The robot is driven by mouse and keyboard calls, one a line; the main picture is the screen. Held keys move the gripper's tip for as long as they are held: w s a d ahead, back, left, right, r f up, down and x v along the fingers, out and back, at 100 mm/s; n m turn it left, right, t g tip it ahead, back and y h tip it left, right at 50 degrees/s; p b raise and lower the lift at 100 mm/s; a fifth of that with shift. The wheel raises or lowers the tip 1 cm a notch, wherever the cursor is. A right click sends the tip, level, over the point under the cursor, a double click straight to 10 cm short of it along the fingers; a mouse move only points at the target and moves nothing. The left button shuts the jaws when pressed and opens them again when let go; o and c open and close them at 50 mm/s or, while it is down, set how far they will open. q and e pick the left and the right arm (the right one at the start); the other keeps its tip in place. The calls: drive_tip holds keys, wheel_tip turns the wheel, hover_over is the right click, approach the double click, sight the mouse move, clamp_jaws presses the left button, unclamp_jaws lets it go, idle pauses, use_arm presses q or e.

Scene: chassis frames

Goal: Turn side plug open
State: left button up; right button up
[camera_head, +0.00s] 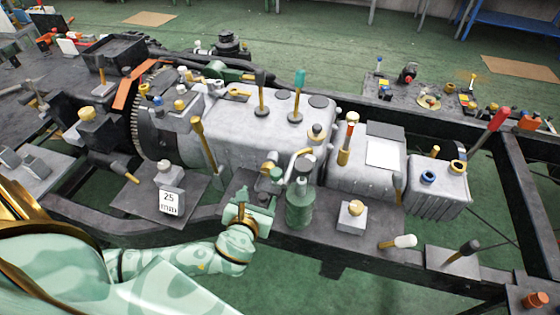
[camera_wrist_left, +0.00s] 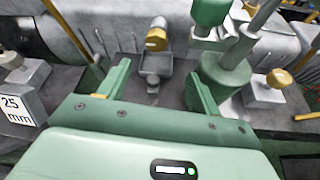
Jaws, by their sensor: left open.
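A plug with a brass-coloured ring (camera_wrist_left: 157,38) sticks out from the side of the grey metal housing. It also shows in the head view (camera_head: 268,167), low on the near side of the housing. I take it to be the side plug. My left gripper (camera_wrist_left: 158,85) is open and empty. Its two green fingers point toward the plug, which shows beyond them and between them, apart from both. In the head view my left gripper (camera_head: 255,196) is just in front of the plug, near the green can. My right gripper is not in view.
A green can (camera_head: 300,205) with a spout stands close to the right of my left gripper. A block marked 25 mm (camera_head: 168,198) stands to the left. A grey block with a brass knob (camera_head: 352,216) is further right. Upright levers (camera_head: 297,95) rise from the housing.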

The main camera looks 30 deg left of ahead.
sight(268, 172)
use_arm(q)
drive_tip(key=shift+m, duration=0.4)
drive_tip(key=b+x, duration=0.1)
drive_tip(key=x, duration=0.4)
drive_tip(key=b+x, duration=0.2)
drive_tip(key=x, duration=0.3)
drive_tip(key=b+x, duration=0.2)
drive_tip(key=x, duration=0.3)
drive_tip(key=shift+a+f, duration=0.1)
drive_tip(key=shift+a, duration=0.2)
drive_tip(key=shift+w+a+b, duration=0.15)
drive_tip(key=shift+w+b, duration=0.15)
drive_tip(key=shift+w, duration=0.05)
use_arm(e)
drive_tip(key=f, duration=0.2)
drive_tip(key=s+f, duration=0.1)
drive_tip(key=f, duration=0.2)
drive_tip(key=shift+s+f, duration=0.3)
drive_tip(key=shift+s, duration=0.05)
use_arm(q)
drive_tip(key=c, duration=1)
